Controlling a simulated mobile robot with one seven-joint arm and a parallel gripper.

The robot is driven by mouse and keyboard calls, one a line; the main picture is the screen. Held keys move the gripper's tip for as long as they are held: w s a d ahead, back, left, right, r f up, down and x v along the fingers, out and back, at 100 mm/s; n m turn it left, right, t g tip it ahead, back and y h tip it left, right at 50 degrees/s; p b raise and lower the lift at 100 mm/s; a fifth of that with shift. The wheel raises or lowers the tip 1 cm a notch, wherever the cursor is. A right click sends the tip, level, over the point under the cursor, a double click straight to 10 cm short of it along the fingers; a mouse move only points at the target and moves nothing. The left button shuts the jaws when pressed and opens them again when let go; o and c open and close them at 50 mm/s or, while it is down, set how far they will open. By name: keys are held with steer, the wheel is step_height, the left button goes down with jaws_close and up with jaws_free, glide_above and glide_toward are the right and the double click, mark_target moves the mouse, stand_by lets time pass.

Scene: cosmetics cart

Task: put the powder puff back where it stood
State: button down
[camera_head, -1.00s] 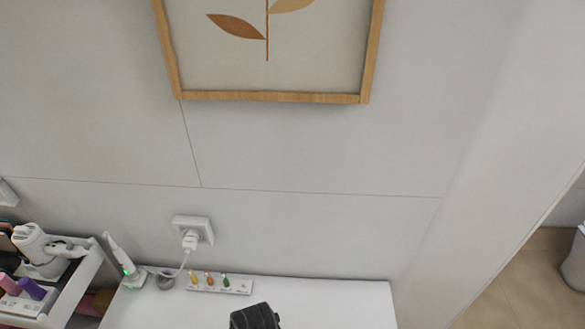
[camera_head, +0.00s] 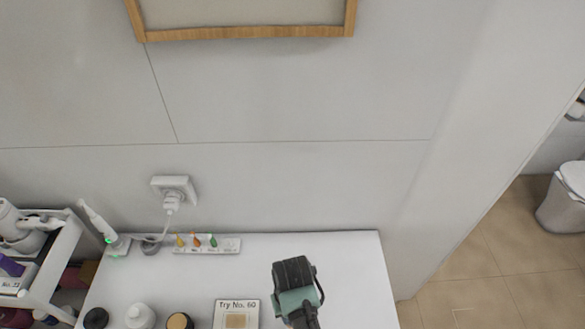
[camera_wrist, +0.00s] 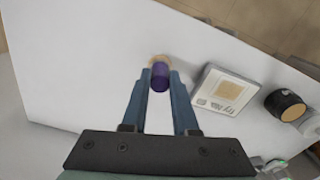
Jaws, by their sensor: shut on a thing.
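My gripper (camera_wrist: 160,76) is shut on a small purple cylinder with a tan end, which I take to be the powder puff (camera_wrist: 160,80). It is held between the blue-grey fingertips, over the white table top (camera_wrist: 85,70). I cannot tell whether it touches the table. In the head view my gripper (camera_head: 297,300) is at the bottom, right of the "Try No. 60" card (camera_head: 235,318); its fingertips and the puff are hidden there. The card also shows in the wrist view (camera_wrist: 222,90), to the right of the puff.
A dark round jar with a tan top (camera_head: 180,321), a white jar (camera_head: 140,317) and a black lid (camera_head: 96,318) stand left of the card. A strip of coloured pieces (camera_head: 207,245) and an electric toothbrush (camera_head: 103,225) are by the wall. A white cart (camera_head: 52,262) stands left. The table's right side is clear.

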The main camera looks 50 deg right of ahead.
steer(key=shift+f, duration=1.3)
steer(key=shift+f, duration=0.15)
steer(key=c, duration=0.7)
jaws_free()
step_height(320, 180, up, 12)
steer(key=shift+r+b, duration=0.2)
steer(key=shift+b, duration=0.3)
